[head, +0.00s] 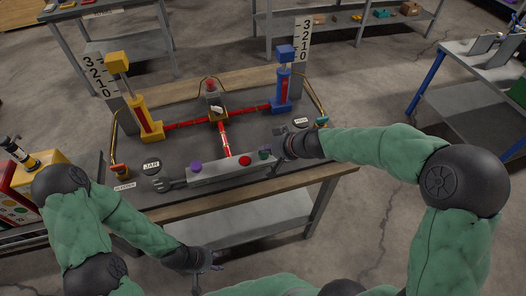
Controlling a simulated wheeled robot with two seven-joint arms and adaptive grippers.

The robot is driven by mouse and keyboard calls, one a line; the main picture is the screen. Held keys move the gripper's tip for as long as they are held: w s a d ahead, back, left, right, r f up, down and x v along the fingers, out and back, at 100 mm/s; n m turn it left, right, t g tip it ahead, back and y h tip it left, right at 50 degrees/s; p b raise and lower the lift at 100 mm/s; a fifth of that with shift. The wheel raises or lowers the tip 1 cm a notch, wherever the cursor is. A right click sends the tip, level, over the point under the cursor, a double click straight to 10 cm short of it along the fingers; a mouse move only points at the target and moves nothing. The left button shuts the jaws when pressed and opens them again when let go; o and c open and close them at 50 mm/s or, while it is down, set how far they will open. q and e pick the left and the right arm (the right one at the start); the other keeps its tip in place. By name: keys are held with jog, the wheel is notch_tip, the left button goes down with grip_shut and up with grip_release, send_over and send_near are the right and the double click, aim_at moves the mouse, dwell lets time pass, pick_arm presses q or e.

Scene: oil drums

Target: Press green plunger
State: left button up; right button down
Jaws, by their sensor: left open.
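The green plunger (264,154) is a round knob at the right end of a grey control bar (215,173) on the workbench. A red knob (245,160) sits left of it and a purple knob (195,167) near the bar's left end. My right gripper (283,143) is just right of the green plunger, close beside it; I cannot tell whether they touch or whether its fingers are open. My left gripper (207,283) is open and empty, low in front of the bench, away from the bar.
On the bench (325,174) stand a yellow cylinder (148,122) and a blue cylinder (283,92), joined by red pipes (224,138). Numbered scales stand behind them. A label reading JAM (151,165) is at the left. A red-and-yellow machine (30,178) stands left.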

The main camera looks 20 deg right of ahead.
jog(key=shift+s+a+f+g, duration=0.15)
jog(key=shift+s+f, duration=0.1)
jog(key=shift+f, duration=0.3)
jog(key=shift+s+d+f+g, duration=0.15)
jog(key=shift+s+f, duration=0.1)
jog(key=shift+f, duration=0.3)
jog(key=shift+w+r+p, duration=0.2)
jog(key=shift+r+p, duration=0.4)
jog(key=shift+r, duration=0.15)
jog(key=shift+w+r+p, duration=0.15)
jog(key=shift+r+p, duration=0.45)
jog(key=shift+r, duration=0.1)
notch_tip(320, 180, up, 3)
jog(key=shift+f+p, duration=0.15)
jog(key=shift+p, duration=0.65)
jog(key=shift+w+r, duration=0.1)
jog(key=shift+r, duration=0.4)
